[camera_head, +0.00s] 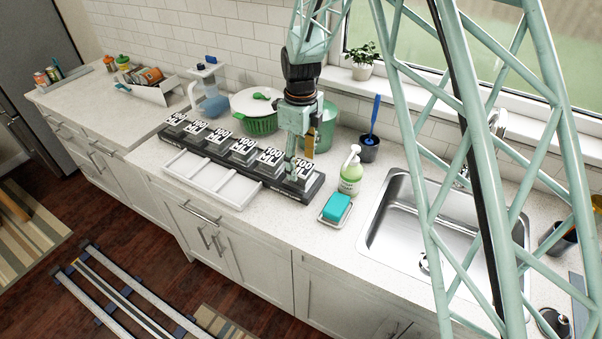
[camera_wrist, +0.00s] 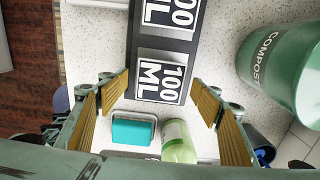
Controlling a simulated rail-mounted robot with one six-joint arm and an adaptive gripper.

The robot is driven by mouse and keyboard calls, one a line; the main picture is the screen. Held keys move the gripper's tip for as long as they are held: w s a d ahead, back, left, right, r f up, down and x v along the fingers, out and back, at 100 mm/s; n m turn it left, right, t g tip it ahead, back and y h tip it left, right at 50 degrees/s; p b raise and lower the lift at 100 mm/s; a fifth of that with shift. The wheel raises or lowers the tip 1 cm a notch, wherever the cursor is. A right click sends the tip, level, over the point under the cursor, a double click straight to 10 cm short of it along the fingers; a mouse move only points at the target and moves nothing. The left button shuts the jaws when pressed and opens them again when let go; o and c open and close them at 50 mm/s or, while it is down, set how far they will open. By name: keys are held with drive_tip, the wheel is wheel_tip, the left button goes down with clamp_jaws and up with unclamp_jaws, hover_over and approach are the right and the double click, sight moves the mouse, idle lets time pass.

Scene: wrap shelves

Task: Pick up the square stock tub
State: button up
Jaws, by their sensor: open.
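Several tubs with black-and-white "100 ML" labels stand in a row on a long black rack on the counter. Their outlines look square, and I cannot tell one apart as a different shape. The tub at the rack's right end (camera_head: 303,171) is partly behind my gripper (camera_head: 297,148) in the head view. In the wrist view, that end tub (camera_wrist: 162,78) lies between and just beyond my gripper's (camera_wrist: 160,98) yellow-padded fingers. The fingers are spread wide with nothing between them. The neighbouring tub (camera_wrist: 172,14) shows at the top edge of the wrist view.
A white divided tray (camera_head: 212,180) lies in front of the black rack (camera_head: 215,161). A green compost bin (camera_wrist: 285,62), a soap bottle (camera_head: 351,172) and a teal sponge (camera_head: 336,207) on a dish are close to the end tub. The sink (camera_head: 440,230) is to the right.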

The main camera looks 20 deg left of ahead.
sight(301, 167)
drive_tip(key=shift+f, duration=1.85)
drive_tip(key=shift+c, duration=0.2)
drive_tip(key=c, duration=0.9)
drive_tip(key=shift+r, duration=0.1)
drive_tip(key=shift+r, duration=1.75)
drive_tip(key=s+d, duration=0.2)
drive_tip(key=s, duration=0.2)
drive_tip(key=s+d+r+b, duration=0.1)
drive_tip(key=s+d, duration=0.2)
drive_tip(key=s, duration=0.2)
drive_tip(key=s+d, duration=0.2)
drive_tip(key=s, duration=0.3)
drive_tip(key=shift+d+r, duration=0.2)
drive_tip(key=shift+d, duration=0.15)
